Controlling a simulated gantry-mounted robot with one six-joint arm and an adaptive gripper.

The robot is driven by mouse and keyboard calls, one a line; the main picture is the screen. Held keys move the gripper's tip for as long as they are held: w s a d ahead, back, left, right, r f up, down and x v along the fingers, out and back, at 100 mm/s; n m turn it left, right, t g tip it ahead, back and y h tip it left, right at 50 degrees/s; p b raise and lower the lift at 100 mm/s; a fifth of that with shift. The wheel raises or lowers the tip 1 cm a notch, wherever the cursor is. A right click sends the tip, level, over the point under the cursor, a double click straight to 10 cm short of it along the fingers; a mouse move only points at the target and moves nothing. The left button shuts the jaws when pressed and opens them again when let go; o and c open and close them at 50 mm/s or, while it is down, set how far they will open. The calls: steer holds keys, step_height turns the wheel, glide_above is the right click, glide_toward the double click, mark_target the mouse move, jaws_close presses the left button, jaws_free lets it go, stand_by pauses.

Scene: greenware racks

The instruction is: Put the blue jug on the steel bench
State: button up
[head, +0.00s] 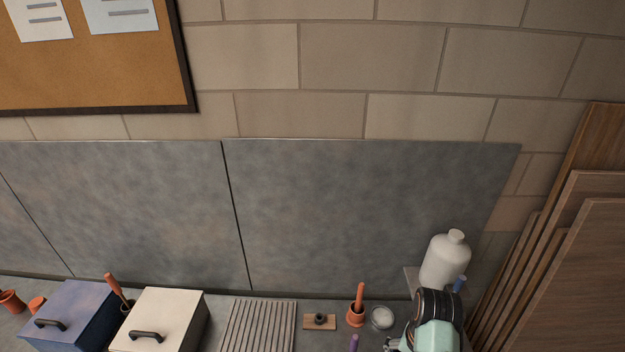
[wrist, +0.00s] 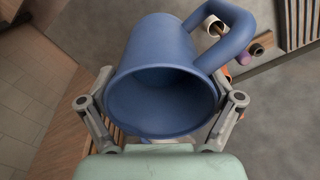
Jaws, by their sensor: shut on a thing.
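The blue jug (wrist: 155,75) fills the middle of the wrist view, with its open mouth towards the camera and its handle (wrist: 238,35) at the upper right. My gripper (wrist: 162,104) has one finger on each side of the jug and is shut on it; the fingertips are partly hidden. In the head view my gripper is at the lower right, its fingers mostly hidden, with a small blue part of what looks like the jug (head: 460,283) beside it. The grey bench top (head: 338,343) runs along the bottom; it also shows in the wrist view (wrist: 285,105).
A white bottle (head: 446,262) stands behind my arm. A glass dish (head: 381,318), an orange pot (head: 355,317), a small wooden block (head: 320,322) and a slatted rack (head: 258,326) lie left of it. Two lidded boxes stand farther left. Wooden boards (head: 560,250) lean at right.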

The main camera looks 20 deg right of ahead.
steer(key=w+a+r+n+p, duration=0.1)
steer(key=w+a+r+n, duration=0.1)
steer(key=a, duration=0.9)
steer(key=w+a+r+n+p, duration=0.2)
steer(key=w+a+n, duration=0.3)
steer(key=a, duration=0.6)
steer(key=w+a+r+n+p, duration=0.2)
steer(key=w+a, duration=0.5)
steer(key=a, duration=0.4)
steer(key=shift+r+n, duration=0.85)
steer(key=shift+n, duration=0.25)
steer(key=shift+d, duration=0.1)
